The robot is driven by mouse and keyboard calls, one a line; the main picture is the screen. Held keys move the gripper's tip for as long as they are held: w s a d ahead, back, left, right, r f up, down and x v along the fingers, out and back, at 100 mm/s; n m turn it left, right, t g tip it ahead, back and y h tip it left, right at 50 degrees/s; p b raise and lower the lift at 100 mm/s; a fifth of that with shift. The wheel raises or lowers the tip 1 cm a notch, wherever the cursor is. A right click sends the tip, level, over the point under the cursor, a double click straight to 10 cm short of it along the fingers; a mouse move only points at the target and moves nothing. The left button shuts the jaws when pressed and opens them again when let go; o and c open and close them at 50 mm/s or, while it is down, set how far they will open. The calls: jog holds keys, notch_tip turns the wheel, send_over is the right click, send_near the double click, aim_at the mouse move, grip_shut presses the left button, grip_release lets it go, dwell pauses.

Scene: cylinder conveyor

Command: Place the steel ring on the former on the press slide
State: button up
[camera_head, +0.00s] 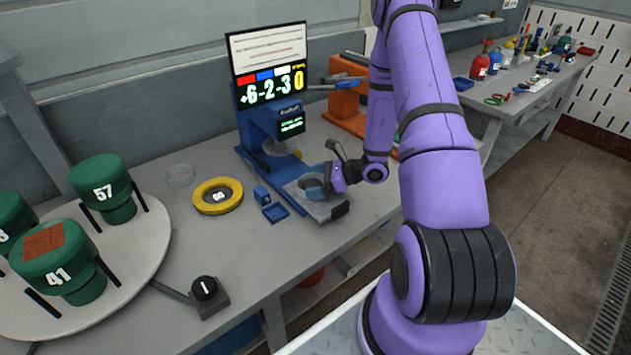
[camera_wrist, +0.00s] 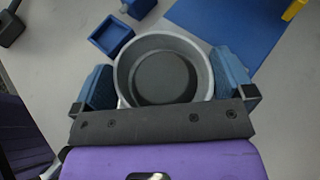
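The steel ring (camera_wrist: 122,75) is a grey, thick-rimmed ring in the wrist view. A dark grey round face (camera_wrist: 163,78), apparently the former's top, shows inside it, off centre towards my gripper. My gripper (camera_wrist: 165,85) has its two blue pads against the ring's left and right sides. In the head view my gripper (camera_head: 322,186) is low over the front of the press slide (camera_head: 283,199). The blue press (camera_head: 262,128) stands behind it. I cannot tell whether the ring is seated on the former or held just above it.
A small blue tray (camera_head: 275,212) and blue block (camera_head: 261,194) sit left of the slide. A round table (camera_head: 130,265) bears green cylinders.

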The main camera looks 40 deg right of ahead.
jog(key=shift+s+d+r, duration=0.2)
jog(key=v, duration=1.1)
jog(key=s+a+r+n+g+h, duration=0.15)
jog(key=a+r+n+g, duration=0.25)
jog(key=a+r+n, duration=0.55)
jog(key=s+a+r+n+g, duration=0.2)
jog(key=a+r+n+g, duration=0.3)
jog(key=r, duration=0.7)
jog(key=s+a+r+n+t+h, duration=0.2)
jog(key=s+a+r+n+h, duration=0.1)
jog(key=s+r+n, duration=0.3)
jog(key=s+a+r+n+t+h, duration=0.3)
jog(key=s+a+r+n+h, duration=0.1)
jog(key=s+r, duration=0.4)
jog(key=shift+s+n+h, duration=0.65)
jog(key=shift+s+n, duration=0.05)
jog(key=shift+n, duration=0.35)
